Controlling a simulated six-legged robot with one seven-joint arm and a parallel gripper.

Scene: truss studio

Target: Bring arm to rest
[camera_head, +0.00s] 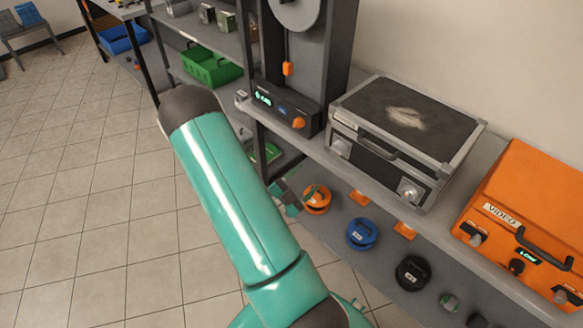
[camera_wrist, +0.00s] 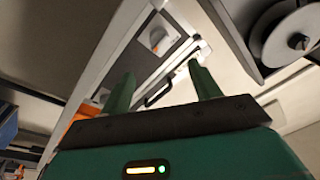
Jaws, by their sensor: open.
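My gripper (camera_wrist: 162,86) shows in the wrist view as two green fingers standing apart, with nothing between them. Beyond the fingers is the grey case with a black handle (camera_wrist: 158,92), seen tilted; the gap to it is hard to judge. In the head view my teal arm (camera_head: 236,200) reaches up from the bottom middle and bends at a dark joint. A small teal and grey part (camera_head: 285,196) shows just right of the arm, low by the shelf edge; I cannot tell whether it is my gripper. The arm hides part of the shelf.
The grey case (camera_head: 405,125) and orange VIDEO case (camera_head: 530,215) stand on the upper shelf. Left of them is a black device (camera_head: 285,108) below a reel (camera_head: 297,8). Cable reels, one blue (camera_head: 361,233), lie on the lower shelf. The tiled floor (camera_head: 80,200) at left is clear.

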